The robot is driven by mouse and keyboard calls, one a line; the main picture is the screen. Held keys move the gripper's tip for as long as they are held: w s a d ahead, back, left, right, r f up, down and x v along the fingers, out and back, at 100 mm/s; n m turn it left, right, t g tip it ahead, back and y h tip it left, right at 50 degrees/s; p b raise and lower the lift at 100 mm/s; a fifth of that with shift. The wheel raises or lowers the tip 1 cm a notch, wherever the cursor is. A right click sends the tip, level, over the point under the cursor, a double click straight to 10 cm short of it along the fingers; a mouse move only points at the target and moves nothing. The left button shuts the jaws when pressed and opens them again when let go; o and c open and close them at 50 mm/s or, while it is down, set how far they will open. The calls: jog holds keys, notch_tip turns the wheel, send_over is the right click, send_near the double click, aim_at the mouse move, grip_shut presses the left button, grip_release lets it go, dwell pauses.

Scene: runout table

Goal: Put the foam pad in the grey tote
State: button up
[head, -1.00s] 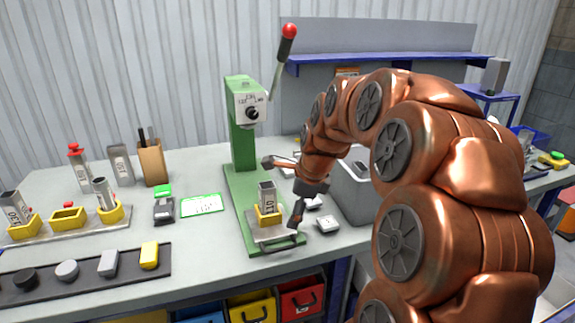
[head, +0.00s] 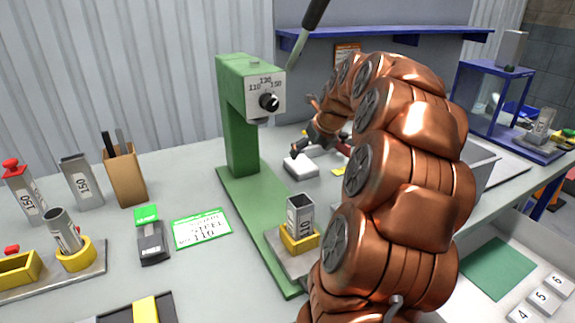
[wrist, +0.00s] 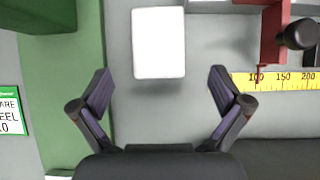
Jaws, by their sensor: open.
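A white rectangular block, which looks like the foam pad (head: 300,166), lies flat on the grey table just right of the green press. In the wrist view the white pad (wrist: 158,42) lies ahead of and between my fingertips, and nothing is gripped. My gripper (head: 309,128) is open and empty above the table near the pad; in the wrist view both fingers (wrist: 160,82) are spread wide. The grey tote (head: 482,164) shows to the right, mostly hidden behind my arm.
The green press (head: 238,130) stands close left of the gripper, with a grey weight in a yellow holder (head: 300,238) on its base. A yellow ruler (wrist: 285,82) and a red part with a black knob (wrist: 274,35) lie right of the pad. An open drawer (head: 470,300) is at lower right.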

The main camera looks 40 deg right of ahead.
aim_at(302, 164)
jog(key=shift+w+d+f, duration=0.15)
jog(key=shift+w+f, duration=0.1)
jog(key=shift+f, duration=0.05)
jog(key=shift+p+x, duration=0.4)
jog(key=shift+x, duration=3.05)
jog(key=c, duration=0.7)
jog(key=shift+r, duration=1.55)
jog(key=shift+s+a+r, duration=0.1)
jog(key=shift+a+r, duration=0.15)
jog(key=s+a, duration=0.3)
jog(key=s+a+r+b, duration=0.1)
jog(key=s+a, duration=0.7)
jog(key=shift+s+r+b, duration=0.15)
jog(key=shift+b, duration=0.2)
